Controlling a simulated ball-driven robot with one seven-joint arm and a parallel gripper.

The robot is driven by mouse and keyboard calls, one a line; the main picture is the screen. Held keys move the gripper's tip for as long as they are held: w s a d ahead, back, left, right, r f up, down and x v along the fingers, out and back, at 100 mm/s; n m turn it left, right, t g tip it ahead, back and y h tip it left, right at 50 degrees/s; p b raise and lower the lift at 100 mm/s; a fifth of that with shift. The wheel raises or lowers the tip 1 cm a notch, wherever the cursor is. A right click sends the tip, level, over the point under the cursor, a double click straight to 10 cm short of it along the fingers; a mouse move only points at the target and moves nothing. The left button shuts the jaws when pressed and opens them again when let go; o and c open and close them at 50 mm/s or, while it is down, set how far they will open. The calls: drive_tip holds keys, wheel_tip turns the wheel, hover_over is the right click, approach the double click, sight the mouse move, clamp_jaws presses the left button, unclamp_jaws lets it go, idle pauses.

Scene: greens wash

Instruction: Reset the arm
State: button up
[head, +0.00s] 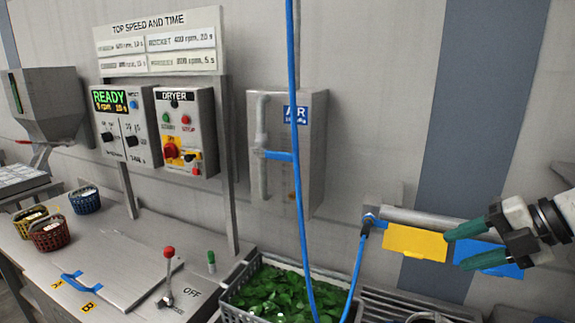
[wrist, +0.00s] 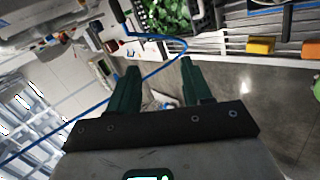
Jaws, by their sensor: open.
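My gripper (head: 478,245) is at the right edge of the head view, with green fingers spread apart. It is in front of the wall rail and overlaps the blue tag (head: 497,262) in the picture; I cannot tell whether it touches it. In the wrist view my gripper (wrist: 158,80) shows two green fingers standing apart with nothing held between them. The floor and a blue hose (wrist: 165,66) show beyond the fingers.
A dark crate of greens (head: 270,290) stands at the bottom centre. A blue hose (head: 293,130) hangs before the AIR box (head: 315,160). A yellow tag (head: 415,243) hangs left of my gripper. A red-knobbed lever (head: 168,270) stands on the counter, near baskets (head: 50,233).

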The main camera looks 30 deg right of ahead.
drive_tip(key=w+a+f+m+y, duration=0.1)
drive_tip(key=w+a+f+m, duration=0.75)
drive_tip(key=f, duration=0.25)
drive_tip(key=s+a+f+m+g, duration=0.2)
drive_tip(key=a+f+m, duration=0.4)
drive_tip(key=a+f, duration=0.4)
drive_tip(key=s+a+f+m+g+h, duration=0.1)
drive_tip(key=s+a+f+m, duration=0.1)
drive_tip(key=s+f, duration=0.25)
drive_tip(key=s+a+f+m+g+h, duration=0.1)
drive_tip(key=s+a+f+m+g, duration=0.15)
drive_tip(key=f, duration=0.35)
drive_tip(key=s+d+f+m+g+h, duration=0.1)
drive_tip(key=s+f, duration=0.4)
drive_tip(key=s, duration=0.6)
drive_tip(key=m+g+h, duration=0.1)
drive_tip(key=m+h, duration=0.1)
drive_tip(key=shift+s+f+m, duration=0.25)
drive_tip(key=shift+f+m, duration=0.05)
drive_tip(key=shift+m, duration=0.1)
drive_tip(key=shift+w+g, duration=0.15)
drive_tip(key=shift+g, duration=0.1)
